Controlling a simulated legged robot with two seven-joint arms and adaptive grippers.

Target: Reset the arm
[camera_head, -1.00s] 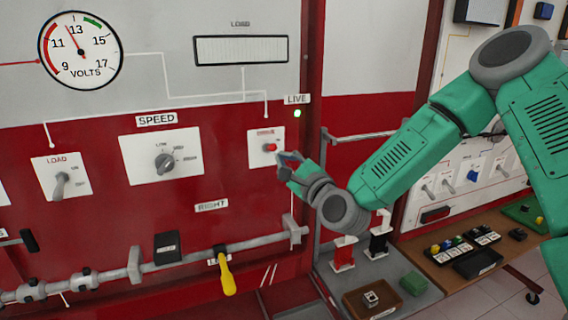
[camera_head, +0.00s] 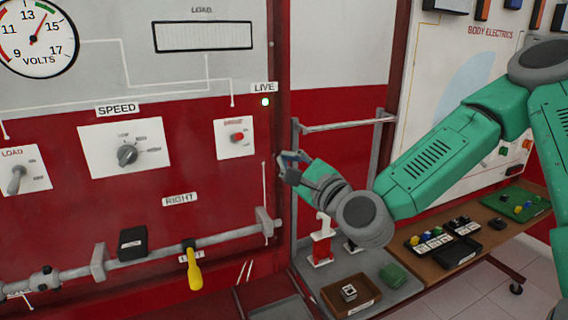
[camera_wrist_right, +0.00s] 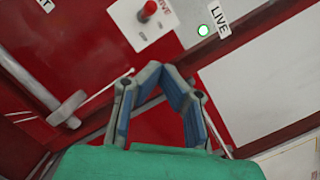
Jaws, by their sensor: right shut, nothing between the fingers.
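My right arm comes in from the right in the head view. Its gripper (camera_head: 288,160) is to the right of the panel with the red button (camera_head: 238,136), apart from it, with nothing between the fingers. In the right wrist view the gripper's fingertips (camera_wrist_right: 160,72) meet in front of the red wall. The red button also shows above them in the right wrist view (camera_wrist_right: 149,9), beside the lit green LIVE lamp (camera_wrist_right: 203,30). My left gripper is in neither view.
The trainer wall carries a SPEED knob (camera_head: 127,155), a LOAD switch (camera_head: 16,180) and a volts dial (camera_head: 38,38). A grey bar with a yellow handle (camera_head: 194,272) runs along it. A grey rail frame (camera_head: 340,126) stands behind my gripper. A brown tray (camera_head: 335,297) lies below.

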